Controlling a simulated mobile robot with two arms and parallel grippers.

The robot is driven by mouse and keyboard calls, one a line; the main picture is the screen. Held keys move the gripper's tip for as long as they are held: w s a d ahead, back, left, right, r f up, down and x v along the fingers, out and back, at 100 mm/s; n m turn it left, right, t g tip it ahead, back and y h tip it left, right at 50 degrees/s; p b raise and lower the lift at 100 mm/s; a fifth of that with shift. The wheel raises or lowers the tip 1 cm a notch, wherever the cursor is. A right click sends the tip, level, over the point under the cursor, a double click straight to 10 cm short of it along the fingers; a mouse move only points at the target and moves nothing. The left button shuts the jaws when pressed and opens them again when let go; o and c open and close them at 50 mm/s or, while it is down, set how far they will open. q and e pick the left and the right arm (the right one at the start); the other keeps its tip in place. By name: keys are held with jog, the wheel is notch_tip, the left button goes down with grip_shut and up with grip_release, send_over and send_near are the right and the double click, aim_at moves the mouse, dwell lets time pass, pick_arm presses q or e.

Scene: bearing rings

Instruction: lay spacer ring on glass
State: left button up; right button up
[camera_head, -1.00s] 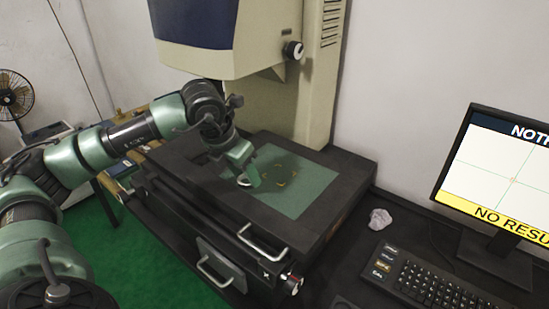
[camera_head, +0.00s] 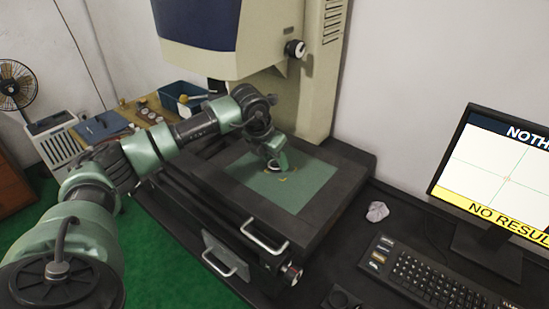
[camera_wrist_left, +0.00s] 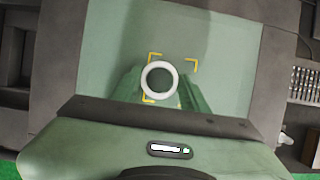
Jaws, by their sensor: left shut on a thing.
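The spacer ring (camera_wrist_left: 160,79) is a pale ring. In the left wrist view it shows at the tips of my left gripper (camera_wrist_left: 158,88), which is shut on it. The ring overlaps the yellow corner marks (camera_wrist_left: 191,64) on the green glass (camera_wrist_left: 225,45); I cannot tell whether it touches the glass. In the head view my left gripper (camera_head: 274,164) is over the middle of the glass (camera_head: 300,195), beside the yellow marks (camera_head: 284,179), and it hides the ring. My right gripper is not in view.
The measuring machine's head (camera_head: 225,40) hangs above and behind the stage (camera_head: 335,160). A monitor (camera_head: 500,175), keyboard (camera_head: 440,280) and crumpled paper (camera_head: 377,211) are on the right. A blue bin (camera_head: 180,97) stands on a wooden table at the back left.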

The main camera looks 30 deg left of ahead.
pick_arm(q)
jog(key=o, duration=1.4)
jog(key=shift+o, duration=0.2)
jog(key=b+v, duration=0.2)
jog(key=v, duration=1)
